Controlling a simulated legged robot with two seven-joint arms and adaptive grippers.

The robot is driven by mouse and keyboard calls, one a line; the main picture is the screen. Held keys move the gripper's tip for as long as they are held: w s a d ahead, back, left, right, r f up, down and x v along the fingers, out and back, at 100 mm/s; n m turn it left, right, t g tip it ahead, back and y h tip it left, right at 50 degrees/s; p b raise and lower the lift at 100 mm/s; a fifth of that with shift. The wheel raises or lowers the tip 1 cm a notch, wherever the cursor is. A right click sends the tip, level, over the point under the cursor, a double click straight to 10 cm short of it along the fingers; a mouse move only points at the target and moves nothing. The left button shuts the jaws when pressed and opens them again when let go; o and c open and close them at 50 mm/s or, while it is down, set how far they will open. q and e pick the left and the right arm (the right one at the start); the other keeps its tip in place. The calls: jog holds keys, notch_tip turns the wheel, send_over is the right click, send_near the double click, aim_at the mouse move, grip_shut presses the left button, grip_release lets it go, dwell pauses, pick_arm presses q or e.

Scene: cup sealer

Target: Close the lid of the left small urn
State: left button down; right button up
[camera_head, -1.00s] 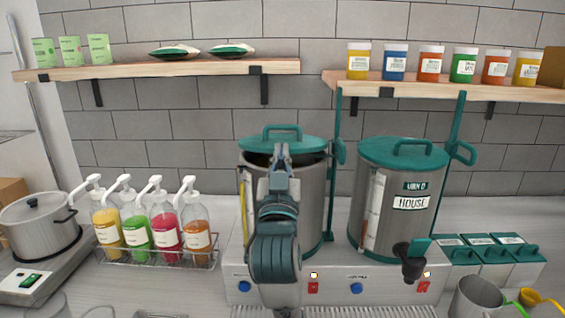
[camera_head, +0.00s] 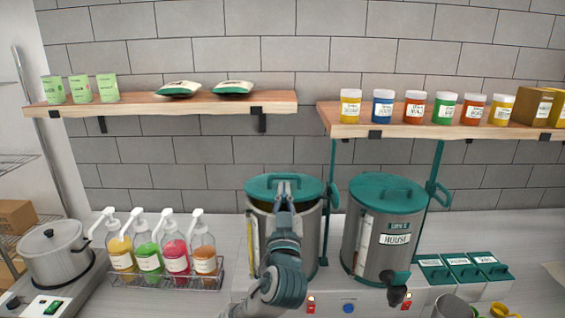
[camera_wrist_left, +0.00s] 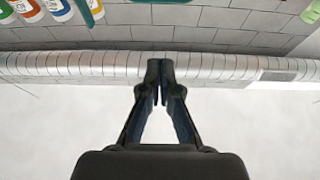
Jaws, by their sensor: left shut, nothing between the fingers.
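The left urn (camera_head: 310,238) is a grey metal cylinder with a teal lid (camera_head: 262,186) on top. A dark gap shows under the lid's front edge, so the lid seems a little raised at the front. My left gripper (camera_head: 284,186) is shut and empty. In the head view it overlaps the front and middle of the lid; I cannot tell whether it touches. In the left wrist view its fingertips (camera_wrist_left: 160,68) meet with nothing between them. My arm hides part of the urn's front. My right gripper is not in view.
The right urn (camera_head: 362,240), labelled HOUSE, stands close by with its lid down and a black tap. Pump bottles (camera_head: 176,258) in a rack and a pot (camera_head: 55,255) stand left. Teal-lidded boxes (camera_head: 465,272) stand right. Shelves (camera_head: 190,103) hang above.

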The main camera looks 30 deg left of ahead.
pick_arm(q)
notch_tip(320, 180, up, 4)
jog(key=p, duration=0.3)
send_over(285, 177)
jog(key=s+d, duration=0.1)
jog(key=s, duration=0.1)
jog(key=shift+w+f, duration=0.1)
jog(key=shift+w, duration=0.05)
jog(key=f, duration=0.2)
jog(key=f+p, duration=0.1)
jog(key=shift+w+a+f, duration=0.25)
jog(key=shift+a+f, duration=0.1)
jog(key=shift+f, duration=0.3)
jog(key=shift+d, duration=0.1)
